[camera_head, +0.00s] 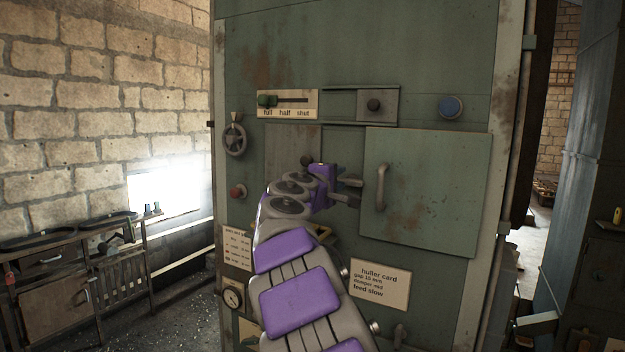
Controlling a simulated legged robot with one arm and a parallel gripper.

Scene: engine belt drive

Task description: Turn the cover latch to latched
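The green cover (440,180) is a flat square panel on the machine's front, with a vertical grey handle (381,187) near its left edge. It looks closed. My gripper (357,192) is left of that handle, at the cover's left edge, with its two dark fingers pointing right. A gap shows between the fingers and nothing is seen in it. Whether the fingers touch the handle or cover, I cannot tell. No part can be clearly made out as the cover latch. A dark round knob (307,160) shows just behind my purple wrist, partly hidden.
Above are a slider (268,100) marked full, half, shut and a sliding plate with a dark knob (374,105). A blue button (450,107) is upper right. A huller card (380,284) is below. A workbench (60,300) stands left.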

